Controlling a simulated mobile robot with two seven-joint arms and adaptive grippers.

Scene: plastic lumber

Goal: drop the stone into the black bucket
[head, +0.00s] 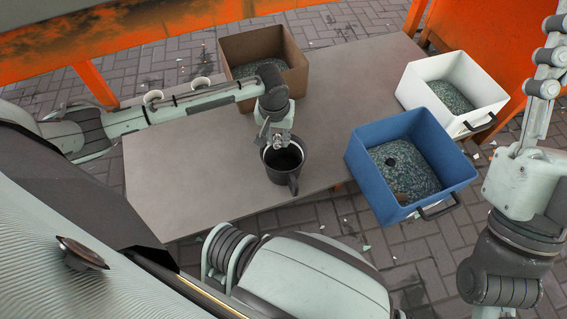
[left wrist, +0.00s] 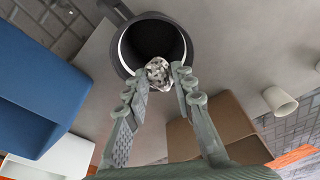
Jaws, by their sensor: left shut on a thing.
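The stone (left wrist: 158,72) is pale grey, speckled and rough. My left gripper (left wrist: 159,78) is shut on it, with the stone between the fingertips. The black bucket (left wrist: 124,48) is round with a light inner edge and a side handle; in the left wrist view the stone overlaps the near part of its rim. In the head view the bucket (head: 279,176) stands upright on the grey table, and my left gripper (head: 279,143) is over its far side. The inside of the bucket is dark, so its contents cannot be told.
A brown bin (head: 294,52) stands behind on the grey table (head: 190,185). A blue bin (head: 370,180) and a white bin (head: 428,102), both holding granules, are at the right. The table's left part is clear.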

